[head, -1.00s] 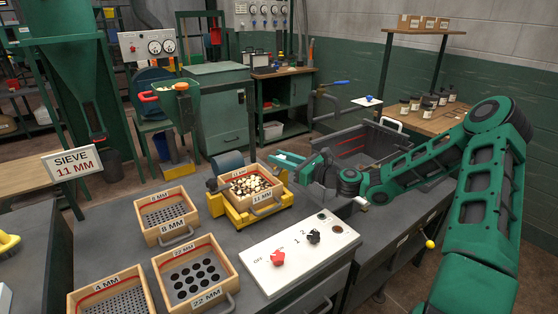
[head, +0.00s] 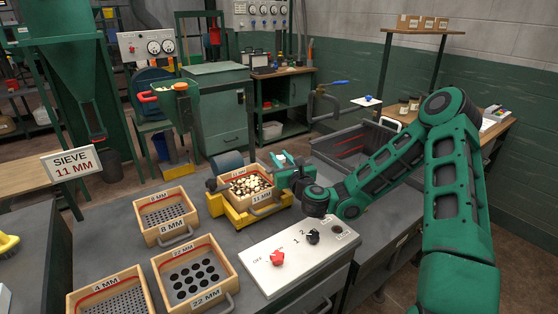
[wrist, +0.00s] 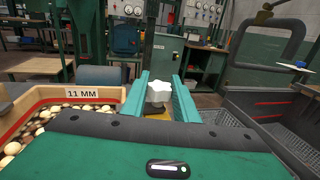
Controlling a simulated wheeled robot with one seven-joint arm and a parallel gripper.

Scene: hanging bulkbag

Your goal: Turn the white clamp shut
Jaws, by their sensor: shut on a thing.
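The white clamp (wrist: 159,93) is a lobed white knob above a dark stem, in the middle of the wrist view. My gripper (wrist: 162,82) has its two green fingers on either side of it, shut on it. In the head view my gripper (head: 279,160) is at the right end of the yellow shaker base (head: 217,207); the clamp is hidden there. The 11 MM sieve (head: 265,197), a wooden tray holding round pale pieces, sits in the base, just left of my gripper.
A white switch panel (head: 292,267) with a red and a black knob lies in front. The 8 MM (head: 171,226) and 22 MM (head: 209,297) sieves stand to the left. A dark open bin (head: 330,151) stands behind and right of my gripper.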

